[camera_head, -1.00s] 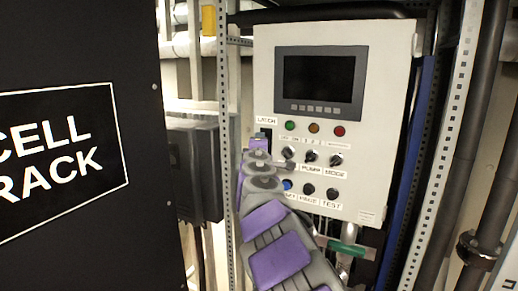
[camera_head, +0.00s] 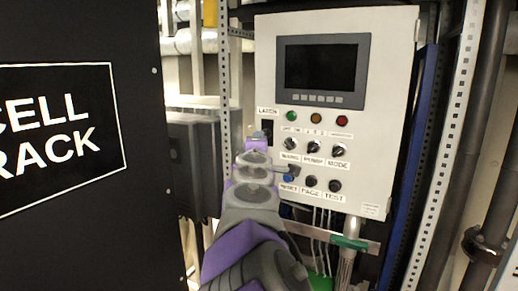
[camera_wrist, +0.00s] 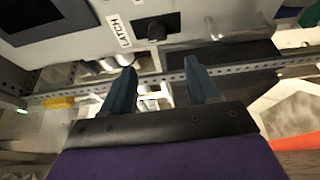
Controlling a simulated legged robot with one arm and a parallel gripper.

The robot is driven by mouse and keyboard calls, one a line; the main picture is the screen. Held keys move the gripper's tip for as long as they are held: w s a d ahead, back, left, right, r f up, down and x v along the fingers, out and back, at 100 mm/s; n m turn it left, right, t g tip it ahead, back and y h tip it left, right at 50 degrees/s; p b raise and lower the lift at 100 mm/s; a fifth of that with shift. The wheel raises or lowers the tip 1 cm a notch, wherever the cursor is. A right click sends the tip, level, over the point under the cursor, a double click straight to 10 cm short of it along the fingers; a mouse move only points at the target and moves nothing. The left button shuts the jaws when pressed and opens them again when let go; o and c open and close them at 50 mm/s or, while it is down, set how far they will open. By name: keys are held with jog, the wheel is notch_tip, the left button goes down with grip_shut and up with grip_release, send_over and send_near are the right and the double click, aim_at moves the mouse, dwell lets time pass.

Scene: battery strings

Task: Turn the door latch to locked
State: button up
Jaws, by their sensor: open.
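The door latch (camera_head: 267,128) is a dark fitting under the LATCH label on the left edge of the pale control panel (camera_head: 385,100). In the wrist view the latch (camera_wrist: 156,29) shows as a black plate with a dark knob beside the label, and its turn position is unclear. My gripper (camera_wrist: 160,70) is open and empty, with its two blue-grey fingers apart. The latch lies beyond the fingertips in that picture, with no contact visible. In the head view my arm end is just below the latch and hides part of the panel's lower left.
The panel carries a dark screen (camera_head: 321,68), coloured lights, several knobs and lower buttons. A black CELL RACK cabinet (camera_head: 140,170) stands at the left. A perforated metal upright (camera_head: 224,75) runs beside the panel. A green-banded pipe (camera_head: 349,243) and cables are below.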

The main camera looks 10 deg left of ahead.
jog(key=s, duration=0.6)
jog(key=shift+s, duration=0.4)
jog(key=shift+f, duration=0.1)
